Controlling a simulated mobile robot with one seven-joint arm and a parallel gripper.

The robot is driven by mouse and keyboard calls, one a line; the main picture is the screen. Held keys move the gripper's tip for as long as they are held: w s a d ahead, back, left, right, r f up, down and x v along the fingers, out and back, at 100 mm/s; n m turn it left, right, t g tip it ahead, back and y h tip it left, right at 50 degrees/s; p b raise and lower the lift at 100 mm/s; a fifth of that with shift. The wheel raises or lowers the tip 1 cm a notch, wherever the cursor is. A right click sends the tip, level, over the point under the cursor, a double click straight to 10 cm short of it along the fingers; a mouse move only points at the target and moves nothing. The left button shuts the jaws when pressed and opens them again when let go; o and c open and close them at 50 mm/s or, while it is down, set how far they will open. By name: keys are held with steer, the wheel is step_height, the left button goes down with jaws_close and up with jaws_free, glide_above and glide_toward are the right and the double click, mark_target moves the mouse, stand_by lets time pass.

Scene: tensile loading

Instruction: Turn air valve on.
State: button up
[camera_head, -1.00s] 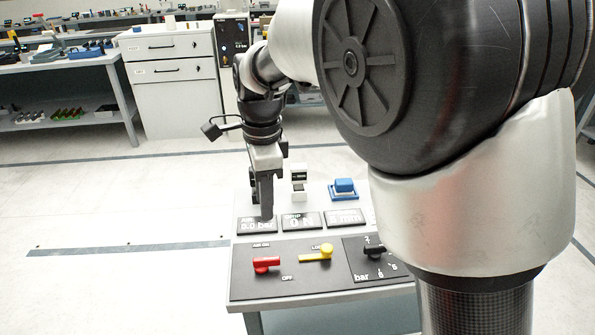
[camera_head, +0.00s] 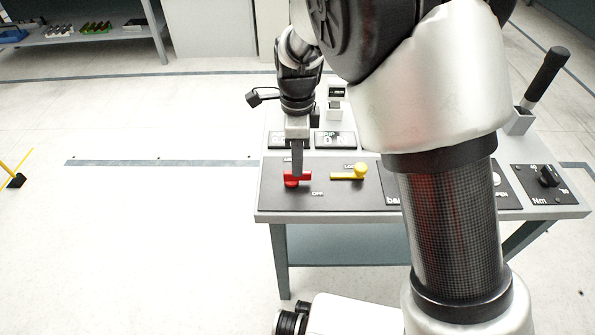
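The red valve handle (camera_head: 306,176) is on the dark panel at the left end of the console. It lies roughly sideways, with an OFF label below and to its right. My gripper (camera_head: 297,173) points straight down, and its dark fingers overlap the middle of the red handle in the head view. I cannot tell whether they touch it. The fingers show as one narrow dark strip, so the gap between them is hidden. They also cover part of the labelling behind the handle.
A yellow lever (camera_head: 349,175) sits just right of the red handle. Small displays (camera_head: 335,140) stand behind. My arm hides the console's middle. A black knob (camera_head: 548,176) and a black upright lever (camera_head: 546,75) are at the right. The floor to the left is mostly clear.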

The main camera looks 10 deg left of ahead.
steer(key=shift+f+b, duration=0.35)
steer(key=shift+f, duration=1.65)
jaws_close()
